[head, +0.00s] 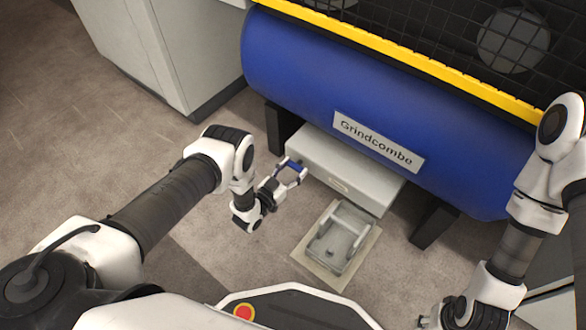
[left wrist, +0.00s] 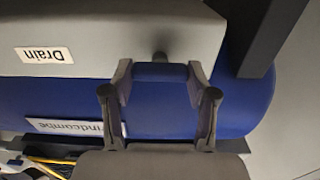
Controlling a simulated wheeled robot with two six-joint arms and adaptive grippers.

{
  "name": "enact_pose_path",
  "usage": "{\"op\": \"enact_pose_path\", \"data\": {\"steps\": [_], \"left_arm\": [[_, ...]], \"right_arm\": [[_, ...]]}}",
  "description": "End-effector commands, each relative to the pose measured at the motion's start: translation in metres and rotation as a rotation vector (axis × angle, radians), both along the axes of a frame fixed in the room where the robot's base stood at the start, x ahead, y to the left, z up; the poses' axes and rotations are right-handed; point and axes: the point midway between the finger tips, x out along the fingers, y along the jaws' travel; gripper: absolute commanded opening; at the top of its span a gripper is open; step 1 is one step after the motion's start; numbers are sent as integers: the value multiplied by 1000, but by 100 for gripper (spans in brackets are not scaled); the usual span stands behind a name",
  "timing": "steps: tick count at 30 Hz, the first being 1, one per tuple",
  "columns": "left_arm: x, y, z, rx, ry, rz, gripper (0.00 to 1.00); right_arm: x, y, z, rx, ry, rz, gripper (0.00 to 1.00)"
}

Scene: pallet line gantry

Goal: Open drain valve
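A pale grey box (head: 335,170) sits under the blue tank and carries a "Drain" label (left wrist: 45,55) in the left wrist view. A short grey stem (left wrist: 160,58) comes out of the box with a blue bar-shaped valve handle (left wrist: 160,72) on its end. My left gripper (head: 293,169) is at this handle, and its two fingertips (left wrist: 160,75) touch the bar's opposite ends. The handle lies crosswise between the fingers in the wrist view. My right gripper (head: 447,316) is at the bottom edge of the head view, far from the handle, its fingers not clear.
The blue tank (head: 330,85), labelled "Grindcombe", stands on dark feet below a yellow rail (head: 400,52) and black mesh. A grey pedal-like fixture (head: 340,238) on a pale plate lies on the floor. A grey cabinet (head: 170,45) stands at the upper left. Floor at left is clear.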

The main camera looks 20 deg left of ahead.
Motion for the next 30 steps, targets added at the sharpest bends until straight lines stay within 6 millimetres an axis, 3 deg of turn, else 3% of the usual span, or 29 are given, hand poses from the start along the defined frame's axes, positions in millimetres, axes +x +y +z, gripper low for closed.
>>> {"op": "enact_pose_path", "data": {"steps": [14, 30], "left_arm": [[0, 0, 1, 84, -30, 0, 23], [0, -2, 1, 505, -185, 0, 23]], "right_arm": [[0, 0, 3, 0, 0, 0, 40], [0, 0, 16, 0, 0, 0, 40]]}}
